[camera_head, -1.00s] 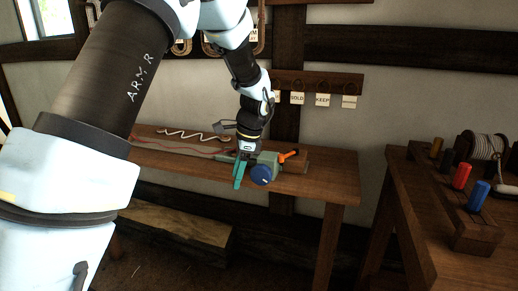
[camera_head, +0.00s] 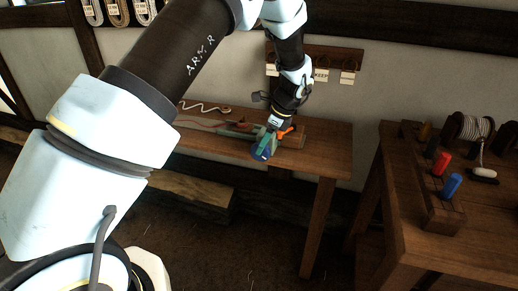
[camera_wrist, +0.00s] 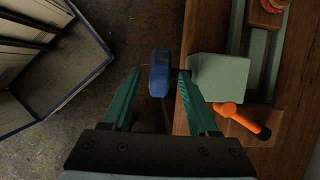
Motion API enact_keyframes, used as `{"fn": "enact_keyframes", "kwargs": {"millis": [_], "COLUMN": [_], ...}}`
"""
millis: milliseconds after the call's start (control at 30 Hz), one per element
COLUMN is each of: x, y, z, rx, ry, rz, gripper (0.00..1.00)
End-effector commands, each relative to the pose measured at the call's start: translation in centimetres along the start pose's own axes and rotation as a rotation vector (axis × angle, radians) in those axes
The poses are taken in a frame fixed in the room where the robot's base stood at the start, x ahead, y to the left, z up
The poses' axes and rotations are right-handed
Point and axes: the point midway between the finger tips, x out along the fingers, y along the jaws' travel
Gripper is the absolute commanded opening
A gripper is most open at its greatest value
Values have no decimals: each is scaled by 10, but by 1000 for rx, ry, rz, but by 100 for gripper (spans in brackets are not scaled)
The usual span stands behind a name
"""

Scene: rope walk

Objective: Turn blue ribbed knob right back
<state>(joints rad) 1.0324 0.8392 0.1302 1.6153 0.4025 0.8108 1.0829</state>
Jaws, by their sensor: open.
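The blue knob (camera_head: 261,153) sits on the front of a grey-green block near the front edge of the wooden bench. In the wrist view the knob (camera_wrist: 159,73) shows edge-on, between my open fingers and a little beyond their tips. My gripper (camera_wrist: 158,74) has its right fingertip between the knob and the grey-green block (camera_wrist: 219,77). The left fingertip is apart from the knob, with a clear gap. In the head view my gripper (camera_head: 264,143) hangs over the knob and partly covers it. The ribs and any mark on the knob are too small to tell.
An orange lever (camera_wrist: 240,119) with a dark tip sticks out beside the block. A wooden bench (camera_head: 318,145) carries the block and red and white cord. A second table (camera_head: 447,240) at the right holds colored pegs and a spool. Floor lies open between them.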

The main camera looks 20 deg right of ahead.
Motion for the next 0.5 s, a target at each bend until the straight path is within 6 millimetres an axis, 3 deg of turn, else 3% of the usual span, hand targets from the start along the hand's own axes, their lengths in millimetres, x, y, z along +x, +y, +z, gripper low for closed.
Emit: {"fn": "enact_keyframes", "kwargs": {"millis": [233, 500], "x": [34, 44], "y": [1, 0], "z": [1, 0], "rx": [-1, -1], "ry": [-1, 1], "rz": [2, -1], "gripper": [60, 60]}}
